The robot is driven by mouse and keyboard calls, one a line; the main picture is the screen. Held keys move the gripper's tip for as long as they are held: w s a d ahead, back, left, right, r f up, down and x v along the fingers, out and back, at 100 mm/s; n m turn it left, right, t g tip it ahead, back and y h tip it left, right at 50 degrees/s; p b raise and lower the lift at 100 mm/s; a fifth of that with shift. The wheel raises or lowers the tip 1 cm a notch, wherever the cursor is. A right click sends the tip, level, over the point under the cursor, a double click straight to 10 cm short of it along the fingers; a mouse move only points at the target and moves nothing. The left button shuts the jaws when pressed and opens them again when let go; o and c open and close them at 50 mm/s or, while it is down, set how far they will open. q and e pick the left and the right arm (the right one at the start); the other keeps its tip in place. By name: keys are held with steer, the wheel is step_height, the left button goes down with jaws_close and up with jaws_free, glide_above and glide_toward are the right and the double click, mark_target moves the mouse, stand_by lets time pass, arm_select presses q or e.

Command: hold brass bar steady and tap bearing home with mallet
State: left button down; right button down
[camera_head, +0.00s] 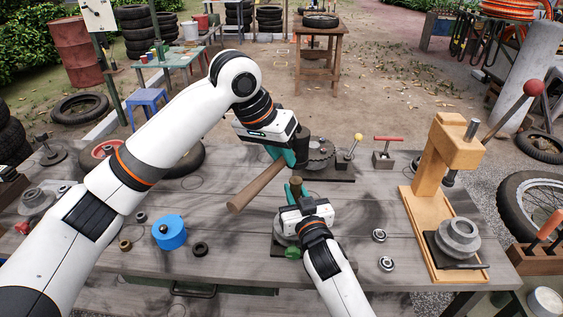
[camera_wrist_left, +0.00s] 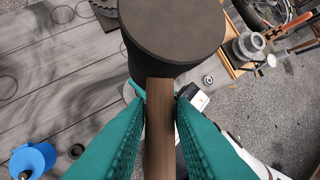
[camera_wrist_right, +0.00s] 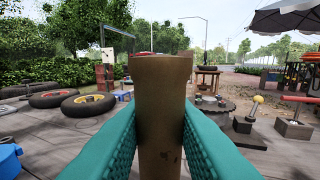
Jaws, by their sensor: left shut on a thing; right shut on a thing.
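My left gripper (camera_head: 287,157) is shut on the mallet's brown wooden handle (camera_head: 258,186), just below its dark head (camera_head: 303,144). In the left wrist view the round mallet head (camera_wrist_left: 172,30) is close, with the handle (camera_wrist_left: 159,130) between the teal fingers. My right gripper (camera_head: 296,192) is lower and nearer, shut on the brass bar (camera_head: 295,182). The bar (camera_wrist_right: 158,100) stands upright between the fingers in the right wrist view. The mallet head is near the bar's top in the picture; the gap is unclear. A grey round part (camera_head: 281,233) is mostly hidden behind my right gripper. No bearing under the bar is visible.
Two loose bearings (camera_head: 379,235) (camera_head: 387,263) lie right of my right gripper. A wooden press (camera_head: 436,170) stands at the right. A gear (camera_head: 321,157) is at the back.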

steer(key=shift+r, duration=0.1)
steer(key=c, duration=1.1)
jaws_free()
